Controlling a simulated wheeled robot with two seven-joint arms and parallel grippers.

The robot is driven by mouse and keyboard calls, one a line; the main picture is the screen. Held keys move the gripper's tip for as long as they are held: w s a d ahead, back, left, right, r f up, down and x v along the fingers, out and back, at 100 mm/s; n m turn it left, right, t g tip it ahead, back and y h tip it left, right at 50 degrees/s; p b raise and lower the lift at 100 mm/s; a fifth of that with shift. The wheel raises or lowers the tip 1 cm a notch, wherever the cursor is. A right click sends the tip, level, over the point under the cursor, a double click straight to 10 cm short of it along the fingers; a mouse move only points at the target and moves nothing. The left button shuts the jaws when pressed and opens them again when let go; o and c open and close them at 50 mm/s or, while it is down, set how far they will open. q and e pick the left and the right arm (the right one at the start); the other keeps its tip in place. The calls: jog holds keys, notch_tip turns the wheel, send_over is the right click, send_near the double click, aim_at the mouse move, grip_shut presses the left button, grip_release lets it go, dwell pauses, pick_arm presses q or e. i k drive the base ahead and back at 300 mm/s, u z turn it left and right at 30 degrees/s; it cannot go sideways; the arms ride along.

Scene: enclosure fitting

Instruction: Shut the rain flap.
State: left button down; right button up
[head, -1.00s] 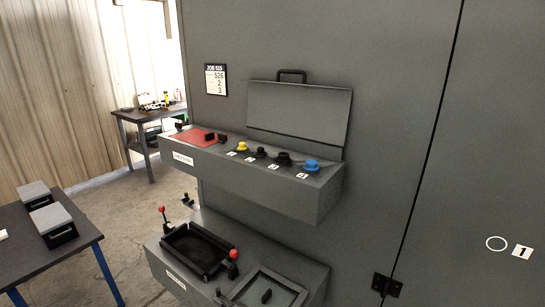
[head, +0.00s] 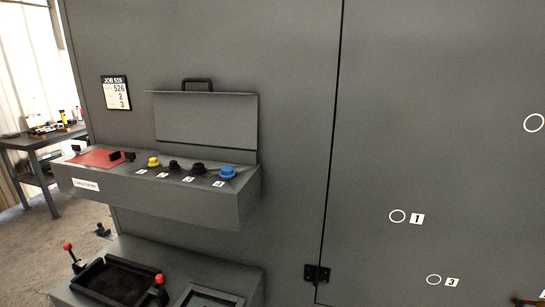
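The rain flap (head: 206,121) is a grey panel with a black handle (head: 197,84) on its top edge. It stands raised against the cabinet wall, above the back of the cable entry box (head: 160,195). The box top carries a yellow gland (head: 153,162), two black ones (head: 198,168) and a blue one (head: 227,173), with numbered labels in front. A red pad (head: 98,158) with black clamps lies at the left of the box top.
A lower shelf holds a black tray (head: 115,281) with red-knobbed levers and a framed panel (head: 207,297). A job card (head: 116,93) hangs on the wall. A large door (head: 440,120) with a hinge (head: 317,274) and numbered circles is at right. A workbench (head: 40,140) stands far left.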

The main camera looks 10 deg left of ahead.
aim_at(198, 112)
jog(key=u, duration=0.2)
jog(key=k, duration=0.25)
jog(key=u, duration=0.6)
jog(key=i, duration=0.55)
jog(key=u, duration=0.05)
